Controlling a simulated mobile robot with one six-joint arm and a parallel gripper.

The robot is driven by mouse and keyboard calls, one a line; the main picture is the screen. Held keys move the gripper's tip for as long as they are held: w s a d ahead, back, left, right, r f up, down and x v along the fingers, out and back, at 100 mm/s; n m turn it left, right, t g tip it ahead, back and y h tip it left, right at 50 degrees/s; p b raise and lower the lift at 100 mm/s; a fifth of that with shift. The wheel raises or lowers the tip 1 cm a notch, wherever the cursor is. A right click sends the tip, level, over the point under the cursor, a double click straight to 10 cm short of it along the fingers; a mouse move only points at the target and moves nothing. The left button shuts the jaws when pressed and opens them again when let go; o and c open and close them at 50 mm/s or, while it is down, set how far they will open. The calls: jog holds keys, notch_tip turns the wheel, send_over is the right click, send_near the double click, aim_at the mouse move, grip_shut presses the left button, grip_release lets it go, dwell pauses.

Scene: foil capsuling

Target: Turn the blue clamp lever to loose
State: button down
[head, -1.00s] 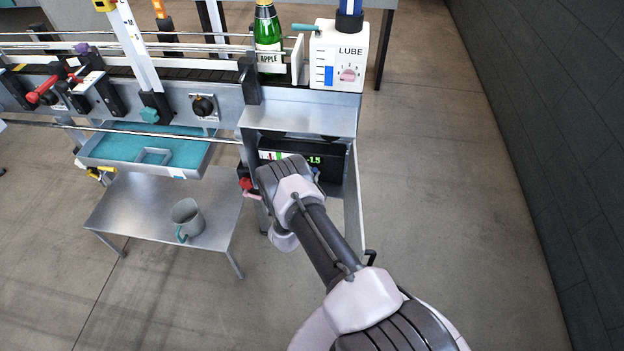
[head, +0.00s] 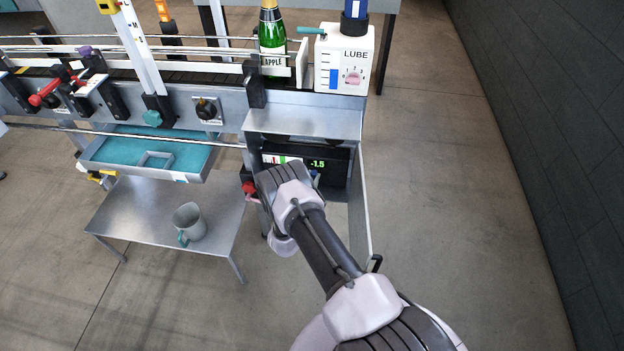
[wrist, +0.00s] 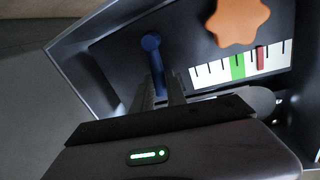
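The blue clamp lever (wrist: 151,43) has a round knob and a narrow stem on a dark panel in the wrist view. A small blue part of it shows beside my wrist in the head view (head: 316,178). My gripper (wrist: 161,88) has its two fingers at the lower stem, one on each side, with the knob beyond the tips. I cannot tell whether the fingers press on the stem. In the head view my arm hides the gripper and most of the lever.
An orange star knob (wrist: 238,20) and a white scale (wrist: 245,66) with green and red marks lie right of the lever. A metal shelf (head: 305,122) overhangs the panel. A red-handled part (head: 249,187) sits left of my wrist.

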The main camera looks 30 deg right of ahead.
jog(key=c, duration=1.3)
grip_release()
jog(key=shift+c, duration=0.2)
jog(key=p+v, duration=0.5)
jog(key=v, duration=1.2)
jog(key=shift+s+a+p, duration=0.15)
jog(key=shift+s+p, duration=0.05)
jog(key=shift+p, duration=0.15)
jog(key=shift+w, duration=0.1)
